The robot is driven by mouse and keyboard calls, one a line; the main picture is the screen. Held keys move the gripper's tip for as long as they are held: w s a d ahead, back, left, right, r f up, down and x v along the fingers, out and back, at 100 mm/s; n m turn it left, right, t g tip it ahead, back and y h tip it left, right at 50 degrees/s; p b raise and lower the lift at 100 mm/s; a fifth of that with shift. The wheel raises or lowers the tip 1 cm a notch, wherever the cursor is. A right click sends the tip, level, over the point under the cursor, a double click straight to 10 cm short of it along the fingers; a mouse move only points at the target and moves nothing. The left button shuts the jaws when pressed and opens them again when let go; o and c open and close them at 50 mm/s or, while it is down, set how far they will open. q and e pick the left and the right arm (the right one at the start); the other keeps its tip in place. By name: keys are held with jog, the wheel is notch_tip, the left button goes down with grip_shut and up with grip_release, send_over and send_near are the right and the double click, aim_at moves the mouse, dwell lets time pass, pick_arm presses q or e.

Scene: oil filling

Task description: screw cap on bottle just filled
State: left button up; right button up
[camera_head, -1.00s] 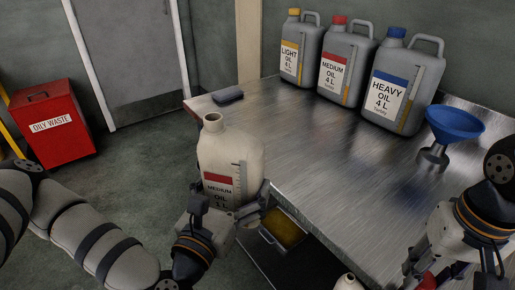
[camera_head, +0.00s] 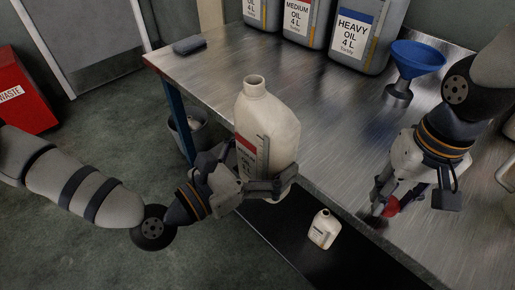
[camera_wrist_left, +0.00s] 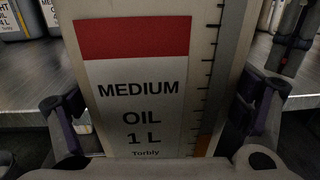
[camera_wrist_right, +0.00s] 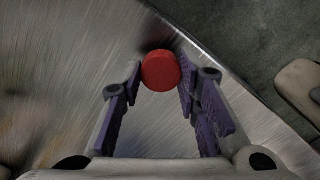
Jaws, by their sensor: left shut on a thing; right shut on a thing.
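A cream bottle (camera_head: 266,122) with a red "MEDIUM OIL 1 L" label stands upright in my left gripper (camera_head: 262,188), at the table's front edge. Its neck is open, with no cap on it. The left wrist view shows the label (camera_wrist_left: 135,100) between the two fingers. My right gripper (camera_head: 388,203) is shut on a red cap (camera_head: 392,207), low over the table's front edge, to the right of the bottle. In the right wrist view the round red cap (camera_wrist_right: 161,70) sits between the fingertips.
Three large oil cans, including the blue-label heavy oil can (camera_head: 352,35), stand at the table's back. A blue funnel (camera_head: 418,57) rests on a stand. A small cream bottle (camera_head: 324,229) is below the table edge. A sponge (camera_head: 190,46) lies at the far left corner. A bin (camera_head: 190,135) stands under the table.

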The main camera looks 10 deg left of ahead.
pick_arm(q)
jog(key=shift+r, duration=0.1)
pick_arm(e)
jog(key=w+a+r+n, duration=0.1)
jog(key=w, duration=0.1)
jog(key=w+a+r+n, duration=0.1)
jog(key=a, duration=0.1)
jog(key=w+a+r, duration=0.2)
jog(key=shift+w+a+n, duration=0.1)
jog(key=shift+w+n, duration=0.25)
jog(key=shift+n, duration=0.05)
jog(key=a+r+n, duration=0.8)
jog(key=a+r, duration=1.1)
jog(key=r, duration=0.1)
jog(key=shift+w+a+r, duration=0.25)
jog(key=shift+w+r, duration=0.05)
jog(key=shift+w, duration=0.05)
jog(key=shift+f, duration=2)
